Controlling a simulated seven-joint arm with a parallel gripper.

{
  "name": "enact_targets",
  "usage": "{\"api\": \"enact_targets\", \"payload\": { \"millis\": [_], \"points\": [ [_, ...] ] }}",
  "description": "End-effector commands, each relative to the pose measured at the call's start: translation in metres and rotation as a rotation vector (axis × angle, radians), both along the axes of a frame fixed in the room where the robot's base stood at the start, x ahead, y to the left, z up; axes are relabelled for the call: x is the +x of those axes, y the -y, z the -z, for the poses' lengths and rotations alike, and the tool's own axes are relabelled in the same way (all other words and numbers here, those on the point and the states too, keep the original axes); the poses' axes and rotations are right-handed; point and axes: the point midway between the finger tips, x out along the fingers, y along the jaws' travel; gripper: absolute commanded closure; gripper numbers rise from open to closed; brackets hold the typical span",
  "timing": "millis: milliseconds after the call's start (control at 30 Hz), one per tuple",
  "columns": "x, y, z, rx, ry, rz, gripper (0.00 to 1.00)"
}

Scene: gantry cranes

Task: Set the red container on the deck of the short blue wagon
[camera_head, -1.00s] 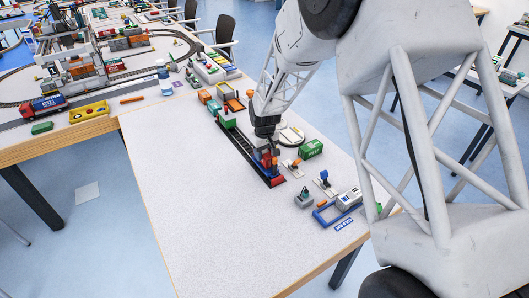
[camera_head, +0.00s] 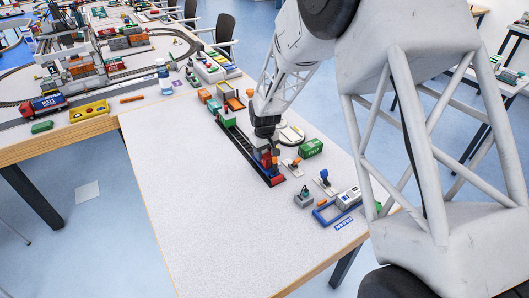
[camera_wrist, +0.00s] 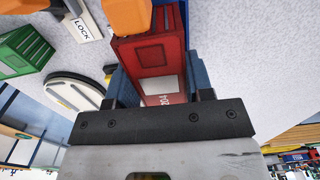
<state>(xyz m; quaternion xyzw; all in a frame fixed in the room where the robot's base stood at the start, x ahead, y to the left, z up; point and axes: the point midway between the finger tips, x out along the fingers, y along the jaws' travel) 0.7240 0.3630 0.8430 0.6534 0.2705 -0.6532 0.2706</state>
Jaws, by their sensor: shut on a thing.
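In the wrist view, the red container (camera_wrist: 155,58) with a pale label sits between the two fingers of my gripper (camera_wrist: 160,92). My gripper is shut on it. Blue surfaces show along both sides of the container; I cannot tell how much is finger and how much is wagon. In the head view, my gripper (camera_head: 266,140) is over the near end of the dark track. I cannot tell whether the container touches the deck.
A dark track (camera_head: 238,145) runs back to a green wagon load (camera_head: 226,118). A green container (camera_head: 311,147) and a round turntable (camera_head: 291,134) stand to the right. A blue frame (camera_head: 326,214) lies near the front right. The table's left side is clear.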

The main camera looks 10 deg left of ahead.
Motion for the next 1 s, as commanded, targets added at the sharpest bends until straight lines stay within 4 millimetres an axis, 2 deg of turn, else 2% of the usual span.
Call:
{"api": "enact_targets", "payload": {
  "millis": [967,1000],
  "points": [
    [0.0001,-0.0001,0.0072,0.0,0.0,0.0,0.73],
    [0.0001,-0.0001,0.0071,0.0,0.0,0.0,0.46]
  ]
}}
